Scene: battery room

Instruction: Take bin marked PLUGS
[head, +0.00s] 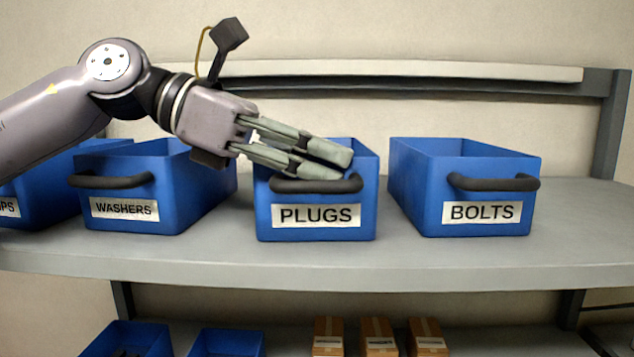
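The PLUGS bin (267,222) is a blue open-topped box with a white label and a black front handle (290,187). It stands on the grey shelf in the middle of the head view. My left gripper (325,162) comes in from the upper left, its two fingers slanting down to the right across the bin's front rim, just above the handle. The fingers look slightly apart, with nothing seen between them. The lower finger overlaps the handle's top edge in the picture; I cannot tell whether it touches. The fingers hide part of the bin's opening. My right gripper is not in view.
The BOLTS bin (420,205) stands to the right, with a gap between. The WASHERS bin (110,223) and another bin (28,217) stand left. The grey shelf (585,225) is bare at far right. Blue bins and small boxes (379,345) show on the lower shelf.

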